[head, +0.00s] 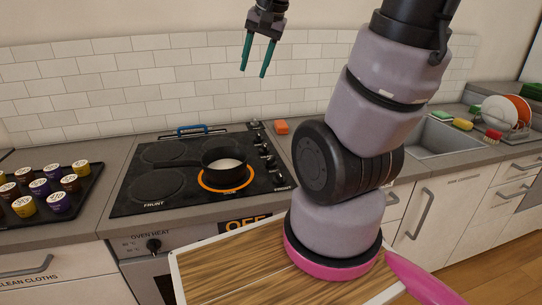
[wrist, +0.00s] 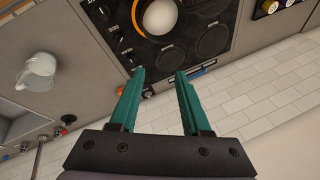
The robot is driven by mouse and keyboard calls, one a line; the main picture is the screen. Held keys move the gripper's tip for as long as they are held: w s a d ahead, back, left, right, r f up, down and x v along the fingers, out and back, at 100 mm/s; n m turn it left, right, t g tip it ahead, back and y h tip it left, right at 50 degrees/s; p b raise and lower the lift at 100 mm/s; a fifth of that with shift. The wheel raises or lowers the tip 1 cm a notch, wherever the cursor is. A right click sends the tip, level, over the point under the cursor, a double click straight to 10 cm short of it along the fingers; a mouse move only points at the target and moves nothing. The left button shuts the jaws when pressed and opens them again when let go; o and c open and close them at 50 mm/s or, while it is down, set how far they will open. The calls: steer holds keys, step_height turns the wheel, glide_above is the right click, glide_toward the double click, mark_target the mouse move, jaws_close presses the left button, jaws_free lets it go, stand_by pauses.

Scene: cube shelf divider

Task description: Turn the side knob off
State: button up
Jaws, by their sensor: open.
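The black cooktop (head: 130,199) has a column of small knobs (head: 266,151) along its right edge. Their labels are too small to read, so I cannot tell which is the side knob. One burner glows with an orange ring (head: 204,185) under a black pot (head: 225,178) with pale contents. My gripper (head: 253,73) is open and empty, high above the back of the cooktop, apart from the knobs. In the wrist view, its teal fingers (wrist: 160,75) point toward the cooktop's back edge, with the knobs (wrist: 116,27) to their upper left.
An oven heat knob (head: 154,246) is on the front panel. An orange block (head: 281,127) lies right of the cooktop. A tray (head: 74,207) of capsules stands left. A sink (head: 437,140) and dish rack (head: 510,119) are at the right. The tiled wall (head: 130,80) stands behind.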

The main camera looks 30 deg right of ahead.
steer(key=w+d+f+m+g, duration=0.1)
steer(key=w+d+f+m, duration=0.1)
steer(key=w+d+f, duration=0.3)
steer(key=w+f+m+g, duration=0.1)
steer(key=w+f+g, duration=0.1)
steer(key=f, duration=0.5)
steer(key=m+g+h, duration=0.1)
steer(key=m+g, duration=0.1)
glide_above(271, 157)
step_height(271, 157, down, 10)
steer(key=r, duration=0.1)
step_height(271, 157, down, 11)
steer(key=shift+s+f, duration=0.1)
steer(key=shift+f, duration=0.05)
jaws_close()
